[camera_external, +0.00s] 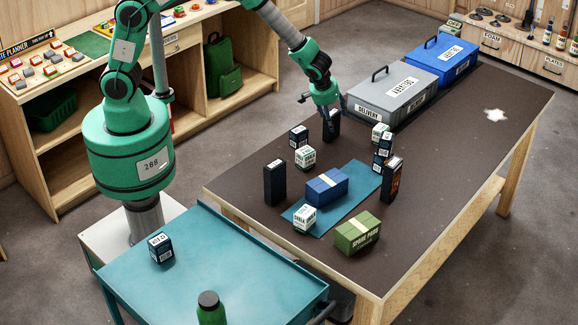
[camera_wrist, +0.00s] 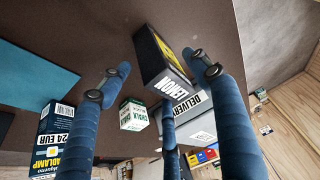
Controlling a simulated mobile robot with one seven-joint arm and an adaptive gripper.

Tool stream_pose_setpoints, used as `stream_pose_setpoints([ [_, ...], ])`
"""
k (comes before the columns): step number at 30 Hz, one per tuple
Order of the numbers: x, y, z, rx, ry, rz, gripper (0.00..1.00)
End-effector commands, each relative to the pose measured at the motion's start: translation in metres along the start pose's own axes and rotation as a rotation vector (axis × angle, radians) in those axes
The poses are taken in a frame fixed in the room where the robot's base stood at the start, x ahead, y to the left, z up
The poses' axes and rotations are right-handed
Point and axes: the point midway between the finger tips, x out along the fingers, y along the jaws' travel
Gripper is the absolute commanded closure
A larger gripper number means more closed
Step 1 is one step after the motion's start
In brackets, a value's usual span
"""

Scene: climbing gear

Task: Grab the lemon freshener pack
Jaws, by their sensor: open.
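The lemon freshener pack is a dark upright box with a yellow patch and the white word LEMON; in the wrist view the lemon pack (camera_wrist: 160,62) stands at upper middle. In the external view a dark box (camera_external: 332,126) directly below my gripper (camera_external: 326,106) appears to be this pack, its top partly hidden by the fingers. In the wrist view my gripper (camera_wrist: 150,82) has its blue fingers spread apart, with the pack lying between the fingertips in the picture. I cannot tell whether any finger touches it.
A grey delivery case (camera_external: 392,96) and a blue case (camera_external: 440,60) stand behind. Small boxes stand close by, including a chalk box (camera_external: 305,157) and a headlamp box (camera_wrist: 52,140). A blue mat (camera_external: 345,192) lies nearer. The right side of the table is mostly clear.

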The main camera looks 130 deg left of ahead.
Motion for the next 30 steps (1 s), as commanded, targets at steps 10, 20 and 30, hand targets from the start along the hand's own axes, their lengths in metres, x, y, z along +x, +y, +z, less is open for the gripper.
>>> stream_pose_setpoints([
  [10,0.038,-0.001,0.003,0.000,-0.001,-0.001,0.38],
  [20,0.042,0.000,0.003,0.000,-0.001,0.000,0.38],
  [30,0.042,0.000,0.003,0.001,-0.001,0.000,0.42],
])
